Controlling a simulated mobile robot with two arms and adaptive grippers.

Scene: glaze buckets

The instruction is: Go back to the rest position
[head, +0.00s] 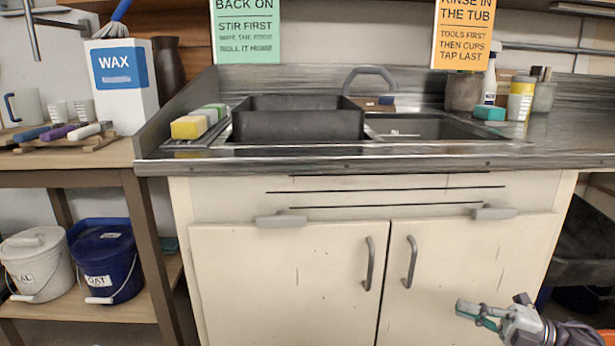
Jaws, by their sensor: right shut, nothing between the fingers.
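My right gripper (478,314) shows at the lower right of the head view, in front of the right cabinet door and below the counter. It is shut and holds nothing. Its arm comes in from the bottom right corner. My left gripper is not in this view.
A steel sink counter (400,155) with a black tub (298,125) stands ahead, over a cream cabinet (280,275). At left, a wooden shelf (70,155) holds a wax box (122,85); a white bucket (36,262) and a blue bucket (118,262) sit below.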

